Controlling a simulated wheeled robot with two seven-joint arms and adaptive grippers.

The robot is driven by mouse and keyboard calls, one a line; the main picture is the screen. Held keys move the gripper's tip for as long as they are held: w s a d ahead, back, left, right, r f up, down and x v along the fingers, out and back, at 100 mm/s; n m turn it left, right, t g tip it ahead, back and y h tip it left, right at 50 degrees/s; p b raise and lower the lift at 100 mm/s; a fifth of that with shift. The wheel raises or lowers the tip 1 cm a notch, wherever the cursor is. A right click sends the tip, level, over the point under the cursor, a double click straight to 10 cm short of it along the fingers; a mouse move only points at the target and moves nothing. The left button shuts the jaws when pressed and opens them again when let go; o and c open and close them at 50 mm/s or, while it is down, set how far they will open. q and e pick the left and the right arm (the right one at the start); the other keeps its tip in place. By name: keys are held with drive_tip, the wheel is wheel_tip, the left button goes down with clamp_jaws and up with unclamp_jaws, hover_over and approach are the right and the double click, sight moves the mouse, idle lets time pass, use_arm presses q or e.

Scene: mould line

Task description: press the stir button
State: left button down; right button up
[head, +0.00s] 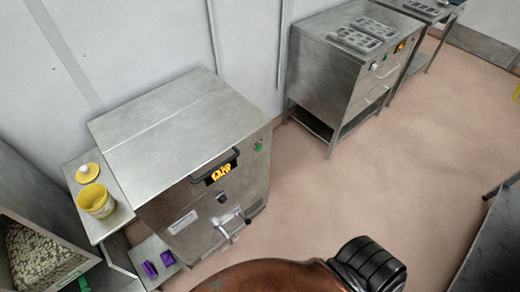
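A steel machine (180,140) with a flat top stands left of centre in the head view. Its front panel has a lit orange display (220,172), a dark knob (222,198) and a green button (259,147) near the upper right corner. No label on the green button can be read, so I cannot tell for certain that it is the stir button. A handle bar (215,165) runs along the top front edge, and a tap with a lever (228,232) sticks out lower down. Neither of my grippers shows in this view.
A yellow tub (96,200) and its lid (88,172) sit on a side shelf, with purple items (158,264) below. A bin of pale pieces (38,258) is at far left. A second steel unit (345,65) bears grey moulds (363,34). Open floor (340,195) lies right.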

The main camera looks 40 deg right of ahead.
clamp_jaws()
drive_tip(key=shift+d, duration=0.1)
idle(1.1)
